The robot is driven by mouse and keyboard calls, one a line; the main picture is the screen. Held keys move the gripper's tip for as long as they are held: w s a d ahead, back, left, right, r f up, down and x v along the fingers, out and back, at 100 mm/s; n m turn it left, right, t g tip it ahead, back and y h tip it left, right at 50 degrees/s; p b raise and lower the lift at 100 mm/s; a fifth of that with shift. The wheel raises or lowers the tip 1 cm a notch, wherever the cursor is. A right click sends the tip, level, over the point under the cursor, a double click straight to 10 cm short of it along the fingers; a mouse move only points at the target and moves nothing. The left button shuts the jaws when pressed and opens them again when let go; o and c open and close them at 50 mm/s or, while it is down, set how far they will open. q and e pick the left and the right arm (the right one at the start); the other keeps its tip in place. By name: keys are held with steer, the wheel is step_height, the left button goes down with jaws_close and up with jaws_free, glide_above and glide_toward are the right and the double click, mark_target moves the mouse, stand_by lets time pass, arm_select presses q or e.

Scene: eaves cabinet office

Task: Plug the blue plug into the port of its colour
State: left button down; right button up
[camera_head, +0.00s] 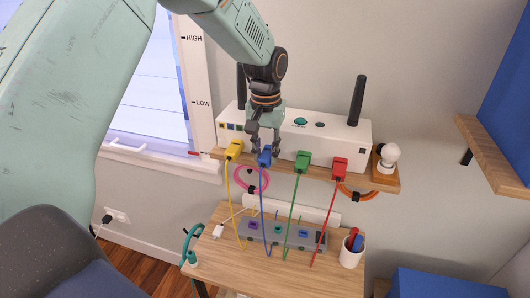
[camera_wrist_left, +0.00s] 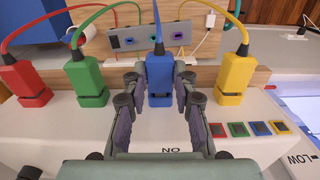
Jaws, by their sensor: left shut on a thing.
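The blue plug (camera_head: 264,157) is between the fingers of my left gripper (camera_head: 264,143), in front of the white router box. In the left wrist view the blue plug (camera_wrist_left: 160,80) sits between both fingers of the left gripper (camera_wrist_left: 159,96), which is shut on it. Its blue cable (camera_head: 263,205) hangs down to the desk. I cannot tell whether the plug is clear of the box and shelf. Coloured squares, including a blue square (camera_wrist_left: 261,128), line the box. A grey port strip (camera_head: 265,240) with several coloured sockets lies on the desk. My right gripper is out of view.
The yellow plug (camera_head: 234,150) is close left of the blue one; the green plug (camera_head: 303,161) and red plug (camera_head: 340,168) are to the right. The router box (camera_head: 337,128) has upright black antennas. A light bulb (camera_head: 389,154) and pen cup (camera_head: 350,256) stand at the right.

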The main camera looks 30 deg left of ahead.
mark_target(266, 156)
arm_select(q)
steer(key=c, duration=1)
jaws_free()
steer(key=shift+w, duration=0.1)
steer(key=shift+r, duration=6)
